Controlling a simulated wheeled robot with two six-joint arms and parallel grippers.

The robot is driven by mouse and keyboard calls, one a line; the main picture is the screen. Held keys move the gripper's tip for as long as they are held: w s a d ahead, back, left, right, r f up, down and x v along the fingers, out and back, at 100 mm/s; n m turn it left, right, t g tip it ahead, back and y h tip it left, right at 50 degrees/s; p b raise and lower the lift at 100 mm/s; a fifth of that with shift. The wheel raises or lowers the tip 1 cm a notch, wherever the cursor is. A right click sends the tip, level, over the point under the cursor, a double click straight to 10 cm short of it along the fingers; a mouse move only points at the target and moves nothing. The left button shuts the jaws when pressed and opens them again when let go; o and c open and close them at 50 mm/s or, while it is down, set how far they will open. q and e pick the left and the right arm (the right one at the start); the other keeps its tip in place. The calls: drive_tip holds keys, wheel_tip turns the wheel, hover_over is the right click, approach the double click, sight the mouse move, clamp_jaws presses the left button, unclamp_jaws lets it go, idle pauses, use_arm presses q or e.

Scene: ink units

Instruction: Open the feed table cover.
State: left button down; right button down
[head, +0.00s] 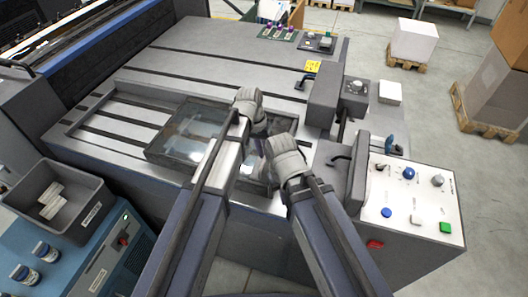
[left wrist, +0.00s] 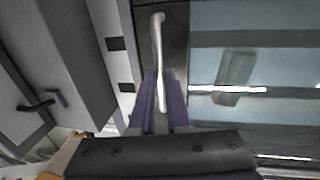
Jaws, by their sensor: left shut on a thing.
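The feed table cover (head: 187,128) is a clear, tinted panel in a dark frame, lying over the grey feed table (head: 190,68) in the head view. It also fills the right of the left wrist view (left wrist: 255,60). Its pale bar handle (left wrist: 158,45) stands on the dark frame strip. My left gripper (left wrist: 163,100) is shut on this handle; in the head view the left gripper (head: 258,140) is at the cover's right side, partly hidden by my arms. My right gripper (head: 288,165) is close beside it, its fingers hidden. I cannot tell whether the cover is raised.
A control panel (head: 412,205) with coloured buttons stands at the right. A grey bin (head: 85,215) and blue-capped bottles (head: 42,250) are at the left. A dark machine block (head: 323,95) rises right of the grippers. The far part of the table is mostly clear.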

use_arm(q)
drive_tip(key=shift+a, duration=0.15)
idle(0.4)
drive_tip(key=w+a, duration=0.3)
drive_tip(key=a, duration=0.7)
drive_tip(key=w+a, duration=0.3)
drive_tip(key=a, duration=0.7)
drive_tip(key=w+a, duration=0.4)
drive_tip(key=a, duration=0.6)
drive_tip(key=shift+a, duration=0.25)
drive_tip(key=c, duration=0.9)
unclamp_jaws()
drive_tip(key=shift+r, duration=0.15)
drive_tip(key=r+p, duration=0.2)
drive_tip(key=a+r+p, duration=0.1)
drive_tip(key=r+p, duration=0.4)
drive_tip(key=shift+w+a+r+p, duration=0.2)
drive_tip(key=shift+w+p, duration=0.05)
drive_tip(key=shift+p, duration=0.1)
